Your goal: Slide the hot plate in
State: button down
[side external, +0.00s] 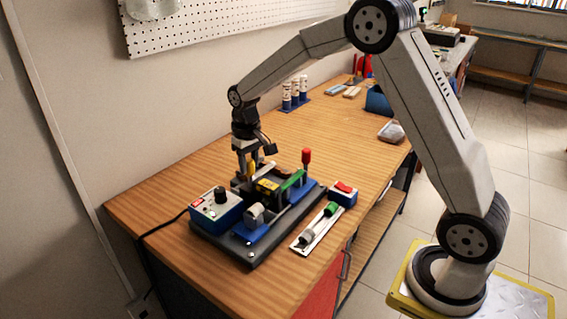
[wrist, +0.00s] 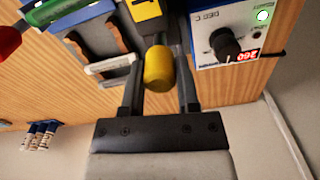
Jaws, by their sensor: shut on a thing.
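The yellow handle (wrist: 158,68) of the hot plate lies between the two fingers of my gripper (wrist: 159,80), which is shut on it. In the side external view my gripper (side external: 250,168) is at the back of the dark machine base (side external: 245,252), over the table. The hot plate's black and yellow body (side external: 268,186) shows just in front of the handle; its yellow part (wrist: 147,9) is cut off at the top of the wrist view. A grey pipe piece (side external: 255,213) and a green pipe piece (side external: 291,181) sit on the machine. The plate's face is mostly hidden.
A blue control box (side external: 214,210) with a black knob and lit display stands left of the plate. A red-knobbed lever (side external: 306,157) rises at the right. A pipe tray (side external: 318,229) and red-switch box (side external: 343,193) lie right of the machine. White bottles (side external: 295,91) stand behind.

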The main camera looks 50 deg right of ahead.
jog(key=shift+s, duration=0.2)
jog(key=shift+c, duration=1.6)
grip_release()
jog(key=shift+r, duration=0.1)
jog(key=shift+r, duration=3.8)
jog(key=shift+s+f, duration=0.1)
